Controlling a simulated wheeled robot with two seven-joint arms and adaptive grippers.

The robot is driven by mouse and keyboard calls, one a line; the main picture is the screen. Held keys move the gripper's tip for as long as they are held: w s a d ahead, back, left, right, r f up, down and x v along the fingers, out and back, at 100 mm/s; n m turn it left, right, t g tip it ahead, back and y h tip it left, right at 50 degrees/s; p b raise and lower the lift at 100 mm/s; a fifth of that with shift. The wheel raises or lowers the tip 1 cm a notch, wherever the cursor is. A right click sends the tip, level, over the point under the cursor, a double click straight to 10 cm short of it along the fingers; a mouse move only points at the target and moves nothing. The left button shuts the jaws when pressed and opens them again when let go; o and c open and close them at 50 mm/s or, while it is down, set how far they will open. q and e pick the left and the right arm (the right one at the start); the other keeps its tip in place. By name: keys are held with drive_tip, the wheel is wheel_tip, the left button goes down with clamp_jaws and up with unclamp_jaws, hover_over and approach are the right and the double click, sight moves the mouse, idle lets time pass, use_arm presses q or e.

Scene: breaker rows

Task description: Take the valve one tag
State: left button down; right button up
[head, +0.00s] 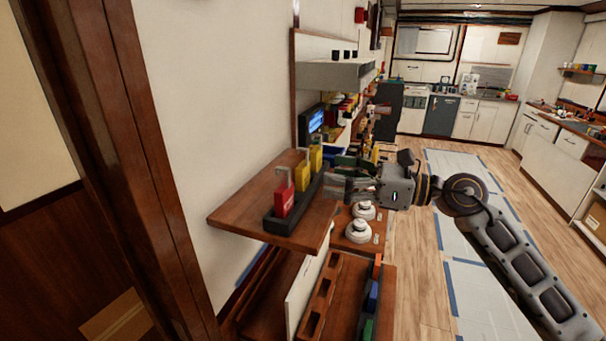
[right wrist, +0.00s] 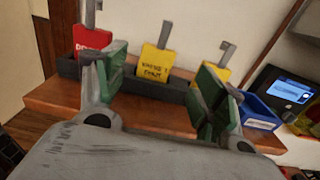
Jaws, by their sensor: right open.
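A row of tags with grey hooks stands upright in a black holder (head: 290,222) on a wooden shelf. A red tag (head: 285,200) is nearest, then a middle yellow tag (head: 302,178), then another yellow tag (head: 316,158). In the right wrist view the middle yellow tag (right wrist: 155,60) bears small lettering that looks like "valve 1" but is blurred. My right gripper (head: 332,183) is open beside the holder. Its green-padded fingers (right wrist: 160,82) frame the middle yellow tag, with no visible contact. My left gripper is out of view.
The wooden shelf (head: 238,215) has bare space left of the holder. A blue bin (right wrist: 258,112) and a lit screen (right wrist: 290,90) stand to the right in the right wrist view.

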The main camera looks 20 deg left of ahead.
sight(307, 174)
drive_tip(key=shift+a, duration=0.4)
drive_tip(key=shift+a, duration=0.1)
drive_tip(key=shift+s+a+f+p, duration=0.1)
drive_tip(key=shift+a+p, duration=0.3)
drive_tip(key=shift+a, duration=0.2)
drive_tip(key=shift+s+a+f+p, duration=0.1)
drive_tip(key=shift+a+p, duration=0.25)
drive_tip(key=shift+a, duration=0.2)
drive_tip(key=shift+w+a+f+p, duration=0.15)
drive_tip(key=shift+a+p, duration=0.35)
drive_tip(key=shift+a, duration=0.9)
drive_tip(key=c, duration=1.1)
